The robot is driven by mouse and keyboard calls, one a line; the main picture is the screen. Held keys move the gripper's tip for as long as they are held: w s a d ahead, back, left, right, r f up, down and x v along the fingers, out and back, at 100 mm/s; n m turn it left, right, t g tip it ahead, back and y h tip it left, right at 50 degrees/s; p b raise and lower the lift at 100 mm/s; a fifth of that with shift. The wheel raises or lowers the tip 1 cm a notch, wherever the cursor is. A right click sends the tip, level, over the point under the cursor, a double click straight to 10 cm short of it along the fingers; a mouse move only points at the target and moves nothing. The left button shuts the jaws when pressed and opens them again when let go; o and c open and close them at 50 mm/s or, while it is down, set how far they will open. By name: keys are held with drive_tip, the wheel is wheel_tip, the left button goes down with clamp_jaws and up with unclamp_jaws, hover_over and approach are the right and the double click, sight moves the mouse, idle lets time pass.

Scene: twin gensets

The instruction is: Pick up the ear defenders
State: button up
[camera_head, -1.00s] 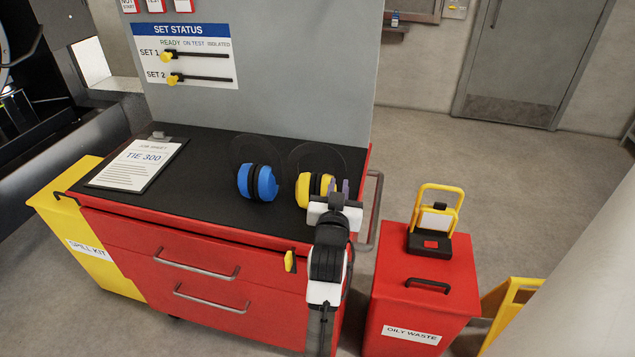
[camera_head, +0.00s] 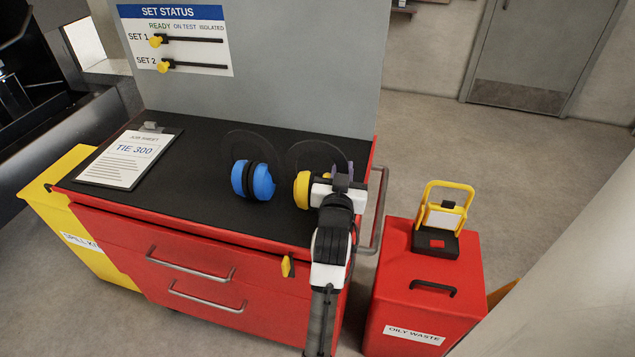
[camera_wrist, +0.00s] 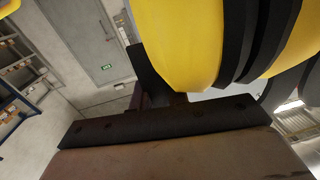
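Two ear defenders lie on the black top of the red cabinet (camera_head: 215,215). The blue ear defenders (camera_head: 252,180) are in the middle. The yellow ear defenders (camera_head: 302,190) are to their right, near the cabinet's right edge, with a thin dark headband arching behind. My gripper (camera_head: 342,180) is at the right side of the yellow pair and partly hides it. In the wrist view the yellow cup (camera_wrist: 180,45) with its black cushions fills the upper right, very close to the gripper. Whether the fingers touch or enclose it is hidden.
A job sheet clipboard (camera_head: 130,158) lies at the cabinet top's left. A grey status panel (camera_head: 290,70) rises behind. A red oily waste bin (camera_head: 420,285) with a yellow-framed lamp (camera_head: 440,225) stands right. A yellow spill kit box (camera_head: 75,225) stands left.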

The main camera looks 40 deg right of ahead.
drive_tip(key=shift+s+a+r, duration=0.1)
drive_tip(key=shift+c, duration=0.3)
clamp_jaws()
idle(1.1)
